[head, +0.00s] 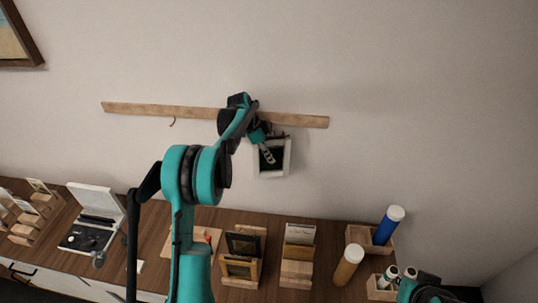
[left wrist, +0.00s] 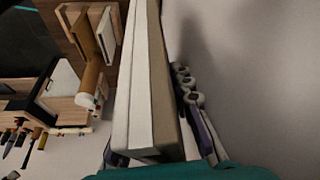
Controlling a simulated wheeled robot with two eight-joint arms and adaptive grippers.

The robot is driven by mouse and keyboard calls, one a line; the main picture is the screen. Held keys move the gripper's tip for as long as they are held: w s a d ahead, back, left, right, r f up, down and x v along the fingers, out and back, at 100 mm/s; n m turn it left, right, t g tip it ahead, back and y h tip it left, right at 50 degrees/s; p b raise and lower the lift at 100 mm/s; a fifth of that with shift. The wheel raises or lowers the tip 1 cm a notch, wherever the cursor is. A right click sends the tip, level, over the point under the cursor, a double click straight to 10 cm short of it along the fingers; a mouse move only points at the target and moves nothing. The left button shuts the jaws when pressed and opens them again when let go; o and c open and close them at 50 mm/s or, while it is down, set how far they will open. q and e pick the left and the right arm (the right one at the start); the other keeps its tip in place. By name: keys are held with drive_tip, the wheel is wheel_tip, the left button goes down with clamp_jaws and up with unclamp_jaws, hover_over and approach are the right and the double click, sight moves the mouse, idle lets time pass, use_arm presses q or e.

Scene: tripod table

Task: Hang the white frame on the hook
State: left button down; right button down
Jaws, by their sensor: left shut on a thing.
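The white frame (head: 288,157) is up against or close to the wall, just below the wooden rail (head: 305,121); I cannot tell if it touches the wall. My left gripper (head: 267,154) is shut on the white frame, with its fingers over the frame's dark inside. In the left wrist view the white frame (left wrist: 140,85) shows edge-on, beside the grey finger links (left wrist: 190,100). A small hook (head: 173,122) hangs under the left part of the rail, left of the frame. My left arm hides the rail's middle and any hook there.
A wooden table (head: 335,230) below holds small frames on stands (head: 240,268), a white open box (head: 95,200), an orange-brown cylinder (head: 348,264) and a blue cylinder (head: 387,225). A picture (head: 18,38) hangs top left. The wall right of the frame is clear.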

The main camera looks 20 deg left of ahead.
use_arm(q)
drive_tip(key=c, duration=1.3)
unclamp_jaws()
drive_tip(key=shift+o, duration=0.2)
